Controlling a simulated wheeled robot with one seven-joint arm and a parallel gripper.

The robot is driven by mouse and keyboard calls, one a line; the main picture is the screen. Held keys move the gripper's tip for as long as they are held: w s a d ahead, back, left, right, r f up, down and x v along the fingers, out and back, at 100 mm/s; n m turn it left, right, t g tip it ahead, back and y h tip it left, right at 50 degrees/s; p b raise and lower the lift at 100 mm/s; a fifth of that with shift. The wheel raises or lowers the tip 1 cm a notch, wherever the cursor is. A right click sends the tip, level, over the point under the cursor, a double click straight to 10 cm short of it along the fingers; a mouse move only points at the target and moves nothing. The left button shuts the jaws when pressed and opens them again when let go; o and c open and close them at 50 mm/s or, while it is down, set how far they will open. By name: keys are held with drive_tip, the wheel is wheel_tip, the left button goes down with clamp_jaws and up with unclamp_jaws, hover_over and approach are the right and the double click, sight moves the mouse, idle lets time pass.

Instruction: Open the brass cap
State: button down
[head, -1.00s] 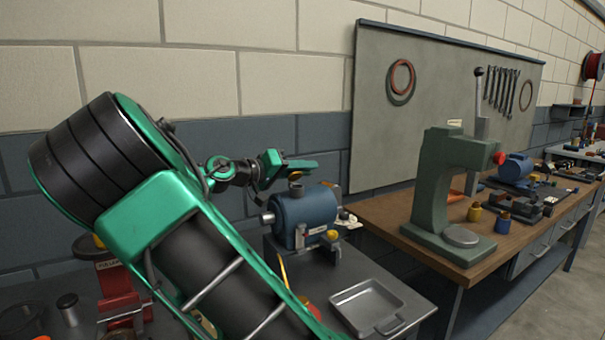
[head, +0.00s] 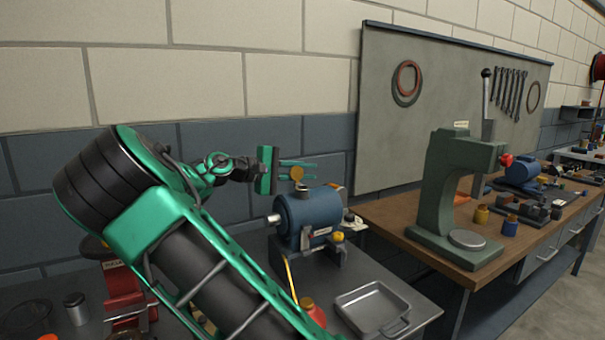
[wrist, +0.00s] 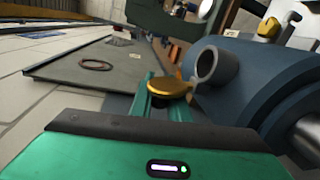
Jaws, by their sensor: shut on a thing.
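The brass cap (head: 297,173) is a round, gold-coloured disc between the fingers of my gripper (head: 301,170), just above the blue casing (head: 306,216). In the wrist view the cap (wrist: 171,88) sits at the tips of my green fingers (wrist: 163,100), which are shut on it. The casing's short grey neck (wrist: 208,65) shows its open mouth beside the cap. The cap is apart from the neck and tilted.
A yellow knob (head: 338,237) is on the casing's front. A grey metal tray (head: 347,300) lies on the bench at its right. A green press (head: 445,190) stands on the wooden bench (head: 400,222). A pegboard panel (head: 385,140) is on the wall behind.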

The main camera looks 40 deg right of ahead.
drive_tip(key=shift+w+f+n, duration=0.2)
drive_tip(key=shift+w+n, duration=0.05)
drive_tip(key=shift+n, duration=0.45)
drive_tip(key=c, duration=1.7)
unclamp_jaws()
drive_tip(key=v, duration=1.1)
drive_tip(key=shift+w+d+f, duration=0.1)
drive_tip(key=shift+w, duration=0.1)
drive_tip(key=shift+d, duration=0.1)
drive_tip(key=x, duration=1)
drive_tip(key=shift+s+d, duration=0.35)
drive_tip(key=shift+s, duration=0.1)
